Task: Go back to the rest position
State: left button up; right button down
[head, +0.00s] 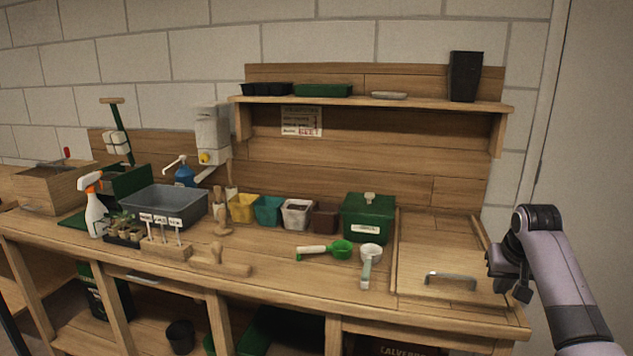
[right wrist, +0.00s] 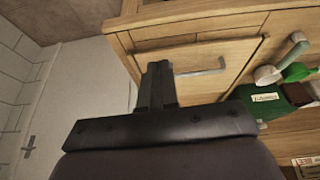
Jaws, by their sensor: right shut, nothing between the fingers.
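My right gripper (head: 521,292) is off the right end of the wooden potting bench (head: 330,301), low at the right of the head view. In the right wrist view its two dark fingers (right wrist: 158,82) are together with nothing between them. They appear in front of the bench's right-end panel with the metal handle (right wrist: 203,72); the gap to it is hard to judge. My left gripper and arm are in neither view.
On the bench are a green lidded box (head: 368,222), a green scoop (head: 341,249), a white scoop (head: 371,252), a grey tub (head: 165,203) and a spray bottle (head: 95,208). A shelf (head: 380,101) holds a tall black pot (head: 465,76). A wall stands behind.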

jog(key=s+a+f+n+t, duration=0.1)
jog(key=s+a+f, duration=0.1)
jog(key=s+f, duration=0.35)
jog(key=s+a+f+n+t, duration=0.1)
jog(key=s+a+f, duration=0.1)
jog(key=f, duration=0.7)
jog(key=s+a+f+n+t, duration=0.1)
jog(key=s+a+f, duration=0.15)
jog(key=f, duration=0.55)
jog(key=s+a+f+n+t+y, duration=0.1)
jog(key=s+a, duration=0.4)
jog(key=s, duration=0.6)
jog(key=s+a+f+n+t+y, duration=0.1)
jog(key=s+a, duration=0.5)
jog(key=s, duration=0.6)
jog(key=shift+s+t+y, duration=0.15)
jog(key=shift+t+y, duration=0.35)
jog(key=shift+y, duration=0.3)
